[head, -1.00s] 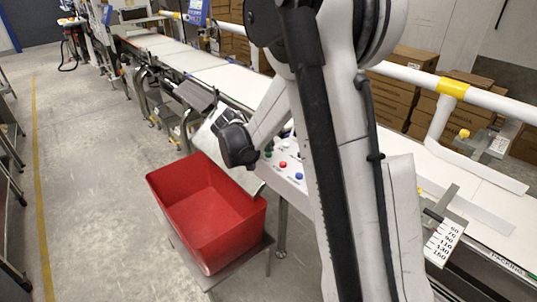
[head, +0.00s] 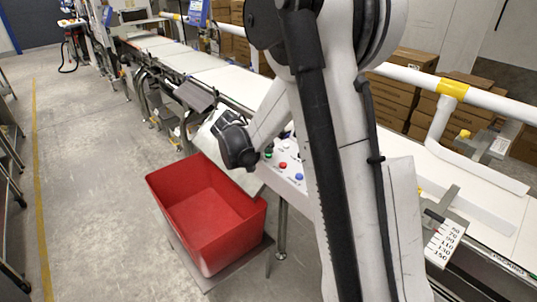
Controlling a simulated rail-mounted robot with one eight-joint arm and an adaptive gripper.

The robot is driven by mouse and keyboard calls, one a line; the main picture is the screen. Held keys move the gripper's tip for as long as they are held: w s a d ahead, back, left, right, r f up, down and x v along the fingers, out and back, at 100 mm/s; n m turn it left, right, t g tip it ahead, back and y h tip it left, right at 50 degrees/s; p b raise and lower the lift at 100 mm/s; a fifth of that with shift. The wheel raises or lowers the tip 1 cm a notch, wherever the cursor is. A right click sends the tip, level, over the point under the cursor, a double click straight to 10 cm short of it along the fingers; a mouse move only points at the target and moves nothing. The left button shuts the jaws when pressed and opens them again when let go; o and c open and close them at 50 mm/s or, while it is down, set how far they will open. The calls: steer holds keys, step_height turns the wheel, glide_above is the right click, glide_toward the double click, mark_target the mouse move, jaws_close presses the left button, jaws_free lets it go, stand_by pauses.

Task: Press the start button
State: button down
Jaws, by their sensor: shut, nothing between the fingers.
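A pale control panel stands beside the belt, with a row of coloured buttons on its sloping face (head: 291,173). A green button (head: 268,155) sits close to the dark wrist joint (head: 237,148) of my arm, which covers part of the panel. A red button (head: 283,165) and a blue button (head: 298,177) are further right. Small whitish buttons lie behind them. Any labels are too small to read, so I cannot tell which one is start. My gripper is hidden behind the wrist joint, and no fingertips show.
A red crate (head: 158,190) sits on a low stand in front of the panel. The conveyor belt (head: 232,81) runs diagonally behind it, with a white guard rail (head: 412,76). Brown cartons (head: 402,103) stand behind. The floor at left is clear.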

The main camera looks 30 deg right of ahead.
steer(key=shift+r+p, duration=0.35)
steer(key=shift+r, duration=0.5)
steer(key=shift+r, duration=0.1)
steer(key=shift+r+p, duration=1.3)
steer(key=shift+r, duration=1.1)
step_height(320, 180, up, 9)
steer(key=p, duration=0.4)
steer(key=shift+p, duration=0.35)
